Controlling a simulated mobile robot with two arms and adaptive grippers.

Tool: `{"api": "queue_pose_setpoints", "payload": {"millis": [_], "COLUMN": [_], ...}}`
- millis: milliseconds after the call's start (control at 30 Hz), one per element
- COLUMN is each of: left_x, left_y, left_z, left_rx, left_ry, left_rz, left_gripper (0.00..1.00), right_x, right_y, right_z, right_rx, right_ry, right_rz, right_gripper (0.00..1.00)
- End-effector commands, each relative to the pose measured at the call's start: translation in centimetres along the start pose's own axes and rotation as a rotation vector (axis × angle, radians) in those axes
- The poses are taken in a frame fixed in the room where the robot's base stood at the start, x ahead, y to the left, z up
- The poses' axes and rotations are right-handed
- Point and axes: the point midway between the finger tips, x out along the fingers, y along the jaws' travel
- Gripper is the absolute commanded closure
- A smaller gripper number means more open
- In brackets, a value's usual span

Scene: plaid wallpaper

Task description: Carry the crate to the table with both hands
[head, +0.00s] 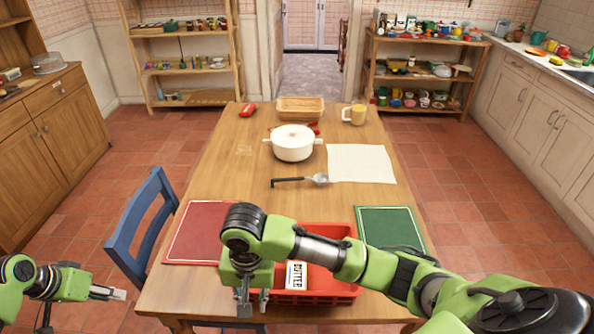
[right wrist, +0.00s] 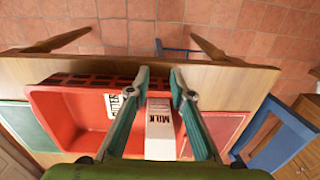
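The red crate (head: 335,292) sits on the wooden table (head: 190,297) at its near edge, partly hidden by my right arm. The right wrist view also shows the crate (right wrist: 72,112). In it are a carton marked butter (head: 296,276) and a white milk carton (right wrist: 160,140). My right gripper (head: 254,302) is open over the crate's near left part. In the right wrist view its fingers (right wrist: 160,78) are apart near the rim; contact cannot be told. My left gripper (head: 84,306) is open and empty, left of the table and apart from the crate.
A red board (head: 192,232) and a green board (head: 390,228) flank the crate. Behind are a ladle (head: 300,182), a white pot (head: 292,143), a cloth (head: 360,164), a mug (head: 355,114) and a basket (head: 300,107). A blue chair (head: 142,222) stands at the table's left.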

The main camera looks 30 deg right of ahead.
Motion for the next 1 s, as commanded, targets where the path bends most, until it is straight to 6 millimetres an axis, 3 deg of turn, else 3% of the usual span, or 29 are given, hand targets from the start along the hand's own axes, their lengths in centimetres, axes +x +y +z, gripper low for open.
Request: {"api": "queue_pose_setpoints", "payload": {"millis": [200,400,1000], "left_x": [0.0,0.0,0.0], "left_y": [0.0,0.0,0.0], "left_z": [0.0,0.0,0.0], "left_rx": [0.000,0.000,0.000], "left_ry": [0.000,0.000,0.000], "left_rz": [0.000,0.000,0.000], "left_gripper": [0.75,0.75,0.75], "right_x": [-5.2,-7.7,-8.4], "right_y": [0.1,0.4,0.4], "right_z": [-0.3,-0.4,-0.3], "right_rx": [-0.003,-0.002,-0.001], "right_ry": [0.006,0.005,0.000], "right_rz": [-0.003,0.001,0.002], "right_gripper": [0.79,0.79,0.79]}}
